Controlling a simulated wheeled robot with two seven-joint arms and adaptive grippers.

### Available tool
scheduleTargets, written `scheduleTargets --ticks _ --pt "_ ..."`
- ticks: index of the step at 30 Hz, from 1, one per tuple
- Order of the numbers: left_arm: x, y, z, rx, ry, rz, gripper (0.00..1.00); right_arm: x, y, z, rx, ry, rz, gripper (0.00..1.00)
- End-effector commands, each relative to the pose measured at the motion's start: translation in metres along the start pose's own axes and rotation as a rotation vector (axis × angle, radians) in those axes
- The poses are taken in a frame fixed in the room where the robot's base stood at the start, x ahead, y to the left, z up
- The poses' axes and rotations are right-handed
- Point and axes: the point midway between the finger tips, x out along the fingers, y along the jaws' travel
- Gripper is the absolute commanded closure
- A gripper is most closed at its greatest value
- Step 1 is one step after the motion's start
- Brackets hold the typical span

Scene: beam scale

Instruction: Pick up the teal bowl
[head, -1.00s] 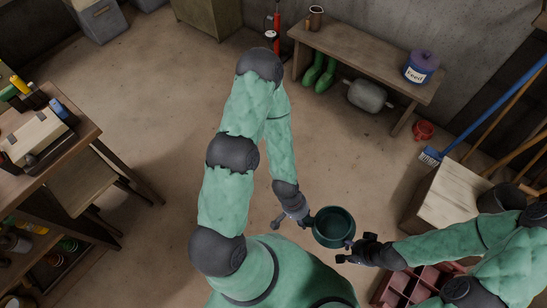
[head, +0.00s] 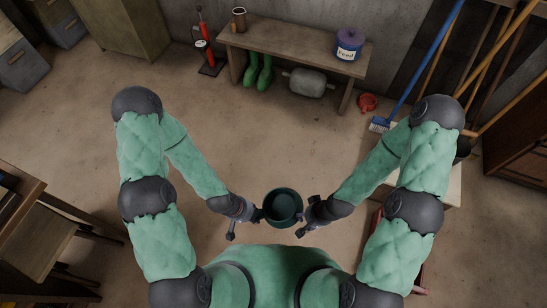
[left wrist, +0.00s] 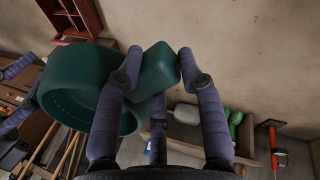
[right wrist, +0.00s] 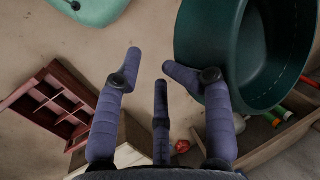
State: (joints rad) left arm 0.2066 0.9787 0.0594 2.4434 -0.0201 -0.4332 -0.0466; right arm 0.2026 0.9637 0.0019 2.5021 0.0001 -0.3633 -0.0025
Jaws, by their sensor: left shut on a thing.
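The teal bowl (head: 284,207), dark green and round, is held off the floor between my two arms in the head view. My left gripper (head: 258,214) is at its left side. In the left wrist view, its fingers close around a blocky lug on the side of the bowl (left wrist: 75,85). My right gripper (head: 304,215) is beside the bowl's right side. In the right wrist view, its fingers (right wrist: 150,62) are apart with nothing between them, and one finger lies close to the bowl's wall (right wrist: 215,45). Whether it touches cannot be told.
A wooden bench (head: 290,45) stands at the back wall with a blue feed tin (head: 349,44) on it and green boots (head: 257,72) below. A red divided tray (right wrist: 65,105) is partly hidden by my right arm in the head view. A broom (head: 420,65) leans at right. Open floor lies ahead.

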Motion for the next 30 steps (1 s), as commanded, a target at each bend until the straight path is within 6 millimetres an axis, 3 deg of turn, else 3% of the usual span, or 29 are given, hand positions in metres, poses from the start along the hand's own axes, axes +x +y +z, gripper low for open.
scheduleTargets --ticks 9,15,22,30 --pt "0.019 0.017 -0.069 0.254 0.317 0.005 1.00 -0.041 -0.015 0.002 0.000 -0.002 0.000 0.60" --pt "0.022 0.033 -0.099 0.415 0.538 -0.017 1.00 -0.065 -0.023 0.003 0.000 -0.002 0.000 0.60" --pt "0.015 0.049 -0.115 0.542 0.744 -0.057 1.00 -0.083 -0.030 0.004 0.000 -0.002 0.000 0.60" --pt "0.011 0.054 -0.118 0.586 0.824 -0.079 1.00 -0.088 -0.031 0.004 0.000 -0.003 0.000 0.60"
